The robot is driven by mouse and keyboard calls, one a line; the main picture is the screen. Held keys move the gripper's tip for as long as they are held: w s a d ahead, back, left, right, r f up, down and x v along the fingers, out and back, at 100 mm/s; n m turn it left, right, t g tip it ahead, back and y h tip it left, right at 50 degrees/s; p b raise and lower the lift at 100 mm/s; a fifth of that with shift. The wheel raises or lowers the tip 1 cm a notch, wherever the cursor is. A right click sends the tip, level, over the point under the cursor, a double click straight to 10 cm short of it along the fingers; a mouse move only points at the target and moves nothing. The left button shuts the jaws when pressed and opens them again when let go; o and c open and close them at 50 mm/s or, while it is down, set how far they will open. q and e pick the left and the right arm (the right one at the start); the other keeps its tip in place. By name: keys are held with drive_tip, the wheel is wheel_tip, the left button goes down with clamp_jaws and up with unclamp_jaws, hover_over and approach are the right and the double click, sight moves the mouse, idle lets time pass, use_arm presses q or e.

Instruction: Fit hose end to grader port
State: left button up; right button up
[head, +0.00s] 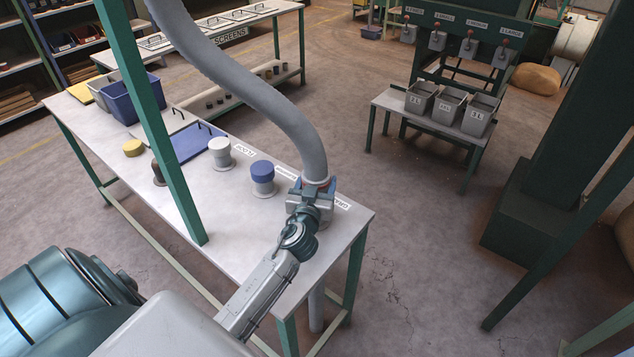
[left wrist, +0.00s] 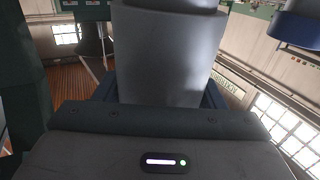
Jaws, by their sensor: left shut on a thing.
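The thick grey hose (head: 270,100) hangs down from the top of the head view to the near right end of the white bench. My left gripper (head: 314,186) is shut around its lower end, just beside the partly covered grader label (head: 341,203). In the left wrist view the grey hose end (left wrist: 168,60) stands between the jaws, with a wider part above it. The grader port is hidden behind my gripper and wrist; I cannot tell whether the hose end touches it. My right gripper is not in view.
A blue-capped port (head: 262,172) and a white-capped port (head: 220,148) stand on the bench (head: 190,195) left of the gripper.

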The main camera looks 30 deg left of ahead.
use_arm(q)
drive_tip(key=o, duration=1.1)
drive_tip(key=shift+o, duration=0.6)
drive_tip(key=shift+s+d+f, duration=0.1)
drive_tip(key=shift+s+d, duration=0.05)
drive_tip(key=shift+s, duration=0.15)
drive_tip(key=b+v, duration=0.3)
drive_tip(key=v, duration=0.7)
